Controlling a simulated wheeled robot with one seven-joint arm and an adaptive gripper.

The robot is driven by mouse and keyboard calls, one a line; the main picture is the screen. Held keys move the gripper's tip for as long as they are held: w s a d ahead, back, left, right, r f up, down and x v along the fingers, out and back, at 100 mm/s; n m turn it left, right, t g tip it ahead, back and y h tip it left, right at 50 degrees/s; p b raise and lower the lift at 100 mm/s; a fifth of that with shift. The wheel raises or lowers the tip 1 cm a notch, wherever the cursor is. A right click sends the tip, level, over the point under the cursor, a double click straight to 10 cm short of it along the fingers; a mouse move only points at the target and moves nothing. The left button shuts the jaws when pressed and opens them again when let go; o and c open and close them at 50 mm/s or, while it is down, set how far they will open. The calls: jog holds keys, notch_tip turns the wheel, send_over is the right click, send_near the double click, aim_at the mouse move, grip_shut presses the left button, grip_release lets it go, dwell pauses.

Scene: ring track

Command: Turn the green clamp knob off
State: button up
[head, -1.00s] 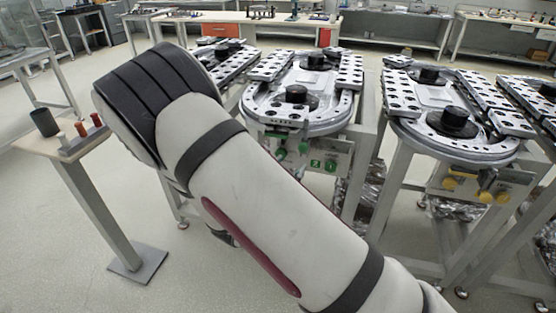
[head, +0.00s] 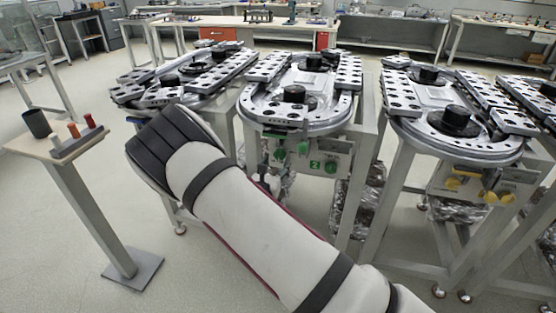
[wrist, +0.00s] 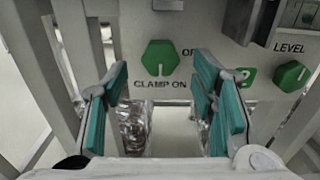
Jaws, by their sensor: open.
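The green clamp knob (wrist: 160,58) is a hexagonal knob on a pale panel in the wrist view. "CLAMP" and "ON" are printed below it and a partly covered "OF" at its upper right. A small pale mark on the knob points down, towards "ON". My gripper (wrist: 162,73) is open, with teal-padded fingers left and right of the knob in the picture; no contact shows. In the head view, green knobs (head: 280,154) sit on the front of the middle ring track (head: 300,118); my arm hides most of the gripper there.
A second green knob (wrist: 291,76), under "LEVEL", is right of the right finger. A green label (wrist: 247,76) lies between. A track with yellow knobs (head: 453,184) stands to the right. A small stand (head: 60,147) with a dark cup is at the left, with open floor around it.

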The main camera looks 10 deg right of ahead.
aim_at(279, 157)
jog(key=shift+x, duration=1.7)
jog(key=c, duration=1.1)
jog(key=shift+c, duration=0.2)
